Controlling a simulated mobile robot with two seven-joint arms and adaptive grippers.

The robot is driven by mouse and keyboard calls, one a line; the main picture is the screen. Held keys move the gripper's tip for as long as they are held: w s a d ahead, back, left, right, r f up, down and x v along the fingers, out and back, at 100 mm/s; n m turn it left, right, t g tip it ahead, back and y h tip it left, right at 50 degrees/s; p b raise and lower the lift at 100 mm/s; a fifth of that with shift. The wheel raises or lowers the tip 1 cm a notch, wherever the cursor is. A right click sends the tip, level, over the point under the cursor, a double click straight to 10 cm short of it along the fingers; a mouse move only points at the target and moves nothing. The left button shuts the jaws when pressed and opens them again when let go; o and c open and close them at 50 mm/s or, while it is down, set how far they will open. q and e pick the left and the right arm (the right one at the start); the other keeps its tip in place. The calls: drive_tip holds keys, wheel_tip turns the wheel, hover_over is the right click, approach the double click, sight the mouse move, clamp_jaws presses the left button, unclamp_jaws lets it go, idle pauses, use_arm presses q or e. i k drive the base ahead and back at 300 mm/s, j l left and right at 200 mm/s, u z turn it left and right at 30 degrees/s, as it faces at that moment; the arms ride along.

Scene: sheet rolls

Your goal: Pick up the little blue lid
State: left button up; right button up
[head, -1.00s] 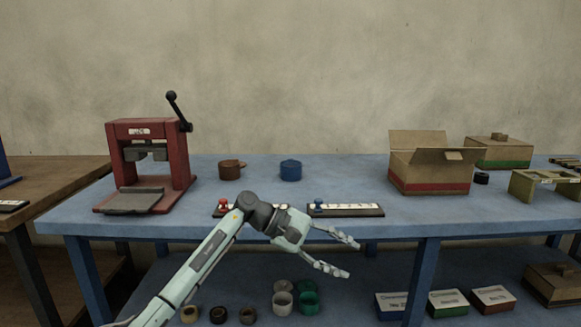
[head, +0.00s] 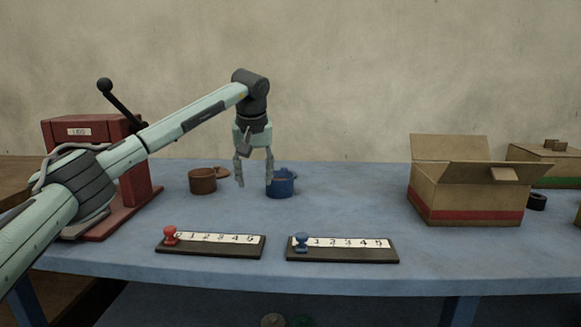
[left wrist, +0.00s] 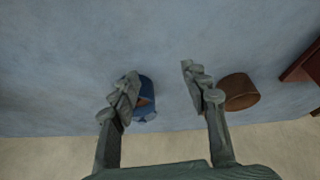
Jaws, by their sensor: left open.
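A small blue pot (head: 281,188) stands on the blue table, with the little blue lid (head: 284,172) seeming to lie at its top; the exact edge between them is hard to tell. My left gripper (head: 255,182) is open and empty, fingers pointing down, just left of the blue pot, with one finger overlapping the pot's left side in the head view. In the left wrist view the blue pot (left wrist: 148,112) is partly hidden behind the left finger, and a brownish patch shows on it. My right gripper is not in view.
A brown pot (head: 202,182) stands left of the gripper. Two number strips with a red knob (head: 170,234) and a blue knob (head: 302,241) lie in front. A red press (head: 85,135) is at left, an open cardboard box (head: 455,197) at right. The table between is clear.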

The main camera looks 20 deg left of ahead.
sight(284, 168)
drive_tip(key=i+l+u, duration=0.1)
drive_tip(key=i, duration=0.8)
